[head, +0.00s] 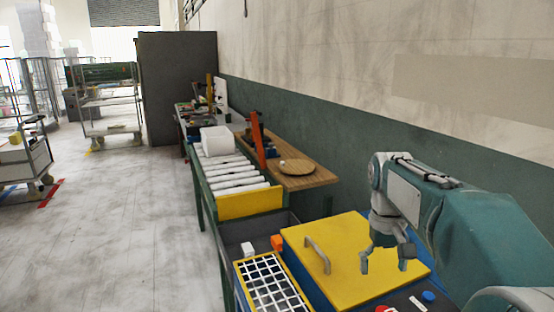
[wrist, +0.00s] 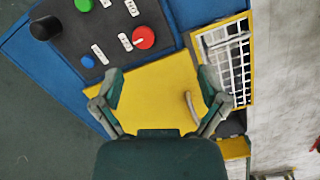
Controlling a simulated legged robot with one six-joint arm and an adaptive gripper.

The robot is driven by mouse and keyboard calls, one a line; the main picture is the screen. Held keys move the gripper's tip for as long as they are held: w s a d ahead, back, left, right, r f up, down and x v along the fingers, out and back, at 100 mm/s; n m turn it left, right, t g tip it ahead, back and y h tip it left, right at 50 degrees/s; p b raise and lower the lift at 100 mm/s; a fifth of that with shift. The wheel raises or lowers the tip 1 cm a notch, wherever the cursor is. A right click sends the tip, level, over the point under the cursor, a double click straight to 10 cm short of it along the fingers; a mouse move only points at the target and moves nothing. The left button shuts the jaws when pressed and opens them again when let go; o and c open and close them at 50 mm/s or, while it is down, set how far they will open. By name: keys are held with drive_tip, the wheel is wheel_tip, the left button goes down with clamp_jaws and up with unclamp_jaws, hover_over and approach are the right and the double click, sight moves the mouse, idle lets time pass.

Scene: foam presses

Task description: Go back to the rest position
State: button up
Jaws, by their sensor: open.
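My gripper (head: 383,262) is open and empty above the yellow lid (head: 345,250) of the press. The wrist view shows the two fingers (wrist: 160,92) spread over the same yellow lid (wrist: 165,95). The grey lid handle (head: 318,256) stands to the left of my gripper in the head view. In the wrist view the handle (wrist: 191,107) shows between the fingers, close to the right one. I cannot tell the exact height of the fingers above the lid.
A control panel (wrist: 105,35) with several buttons and a black knob sits beside the lid. A yellow-framed white grid (head: 270,284) lies left of the press. Beyond are a rack of white rolls (head: 232,174) and a wooden table (head: 308,180).

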drive_tip(key=s+a+f+t, duration=0.2)
drive_tip(key=s+t, duration=0.1)
drive_tip(key=s, duration=0.6)
drive_tip(key=s+a+f+t, duration=0.2)
drive_tip(key=s+a+t, duration=0.1)
drive_tip(key=s, duration=0.7)
drive_tip(key=shift+a+t, duration=0.35)
drive_tip(key=shift+t, duration=0.25)
